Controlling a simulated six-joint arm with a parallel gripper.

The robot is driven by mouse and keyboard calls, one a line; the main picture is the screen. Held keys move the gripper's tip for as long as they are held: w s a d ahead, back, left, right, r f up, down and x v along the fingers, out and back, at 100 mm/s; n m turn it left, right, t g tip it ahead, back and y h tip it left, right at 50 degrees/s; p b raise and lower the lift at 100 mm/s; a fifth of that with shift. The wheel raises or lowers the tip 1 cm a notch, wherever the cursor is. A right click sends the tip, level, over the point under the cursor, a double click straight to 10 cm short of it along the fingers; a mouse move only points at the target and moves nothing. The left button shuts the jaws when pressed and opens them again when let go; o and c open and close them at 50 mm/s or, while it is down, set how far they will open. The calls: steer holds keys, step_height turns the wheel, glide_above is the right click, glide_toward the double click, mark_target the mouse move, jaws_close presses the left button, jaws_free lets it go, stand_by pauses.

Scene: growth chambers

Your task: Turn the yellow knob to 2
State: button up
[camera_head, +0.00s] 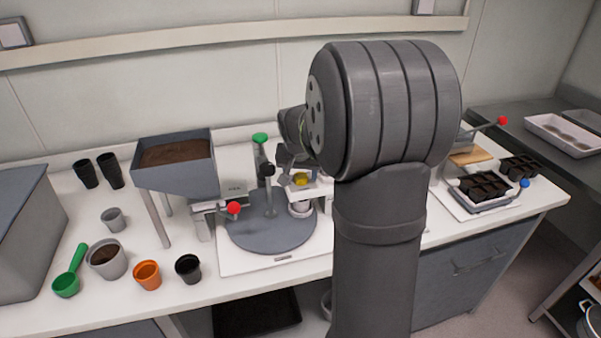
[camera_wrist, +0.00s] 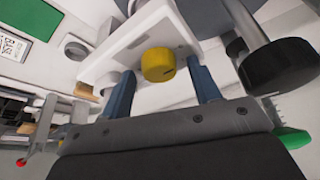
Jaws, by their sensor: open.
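The yellow knob (camera_wrist: 158,64) sits on the face of a white panel (camera_wrist: 120,47) in the wrist view. It has a small dark mark on its lower right side; no numbers can be read around it. My gripper (camera_wrist: 161,71) is open, with one blue-grey finger on each side of the knob and visible gaps between. Whether the fingertips reach alongside the knob or stop short of it, I cannot tell. In the head view the knob shows small and yellow (camera_head: 301,180), just below my gripper (camera_head: 292,160), whose fingers are mostly hidden there.
A grey round turntable (camera_head: 255,235) lies below the knob. A red-tipped lever (camera_head: 233,208) and a soil hopper (camera_head: 175,160) stand to the left. Pots and a green scoop (camera_head: 68,280) are farther left. Seed trays (camera_head: 483,186) stand right of my arm.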

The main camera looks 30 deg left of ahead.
steer(key=c, duration=1)
steer(key=shift+m, duration=0.3)
steer(key=m, duration=0.1)
steer(key=m+h, duration=0.1)
steer(key=m, duration=0.1)
steer(key=shift+a+t+h, duration=0.15)
steer(key=shift+t+h, duration=0.15)
steer(key=m+h, duration=0.1)
steer(key=m, duration=0.4)
steer(key=shift+a+h, duration=0.1)
steer(key=shift+h, duration=0.3)
steer(key=m+g+h, duration=0.1)
steer(key=m, duration=0.2)
steer(key=shift+a+m, duration=0.1)
steer(key=shift+m, duration=0.2)
steer(key=shift+w+m+g+h, duration=0.1)
steer(key=shift+m+g+h, duration=0.25)
steer(key=shift+m, duration=0.7)
steer(key=shift+m+g+h, duration=0.25)
steer(key=shift+m+g, duration=0.1)
steer(key=shift+m, duration=0.7)
